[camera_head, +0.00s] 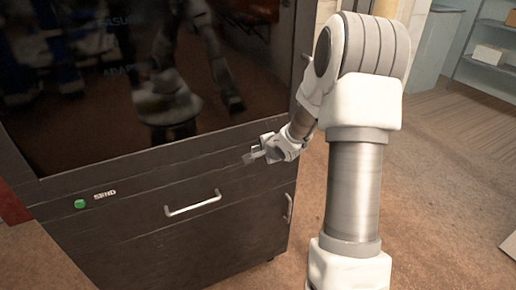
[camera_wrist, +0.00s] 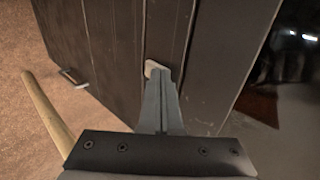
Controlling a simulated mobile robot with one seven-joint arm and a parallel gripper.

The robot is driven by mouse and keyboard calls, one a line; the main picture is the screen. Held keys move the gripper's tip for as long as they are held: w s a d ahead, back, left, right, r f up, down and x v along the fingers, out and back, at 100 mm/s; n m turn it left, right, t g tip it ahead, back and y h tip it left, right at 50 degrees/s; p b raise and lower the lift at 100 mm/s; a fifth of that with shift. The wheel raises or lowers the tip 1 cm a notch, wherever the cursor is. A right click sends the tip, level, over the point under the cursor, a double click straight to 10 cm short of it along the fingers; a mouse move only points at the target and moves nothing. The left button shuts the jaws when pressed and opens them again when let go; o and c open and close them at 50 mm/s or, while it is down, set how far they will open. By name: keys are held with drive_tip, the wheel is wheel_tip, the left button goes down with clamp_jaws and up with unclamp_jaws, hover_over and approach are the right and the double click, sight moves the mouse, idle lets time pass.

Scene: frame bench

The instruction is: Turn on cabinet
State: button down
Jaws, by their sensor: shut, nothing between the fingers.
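The dark cabinet (camera_head: 130,225) stands at the left in the head view, with a large black glossy screen (camera_head: 130,80) on its upper part. A green button (camera_head: 80,204) sits on its front at the left, beside the word SEND. A silver bar handle (camera_head: 193,203) is on the drawer front below. My gripper (camera_head: 248,158) is shut and empty near the right end of the panel below the screen, well to the right of the green button. In the wrist view my shut fingertips (camera_wrist: 154,68) appear over the dark cabinet surface; contact cannot be told. The button is not visible there.
A second handle (camera_head: 289,207) is at the cabinet's right side; a handle also shows in the wrist view (camera_wrist: 73,77). Brown floor (camera_head: 440,160) lies open to the right. Shelves (camera_head: 490,55) with a box stand at the far right.

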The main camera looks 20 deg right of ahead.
drive_tip(key=g+p, duration=0.1)
drive_tip(key=p, duration=0.2)
drive_tip(key=shift+w+r+p, duration=0.25)
drive_tip(key=shift+w+p, duration=0.1)
drive_tip(key=shift+w, duration=0.05)
drive_tip(key=shift+r, duration=0.1)
drive_tip(key=shift+r+p, duration=0.75)
drive_tip(key=shift+p, duration=0.2)
drive_tip(key=shift+s, duration=0.1)
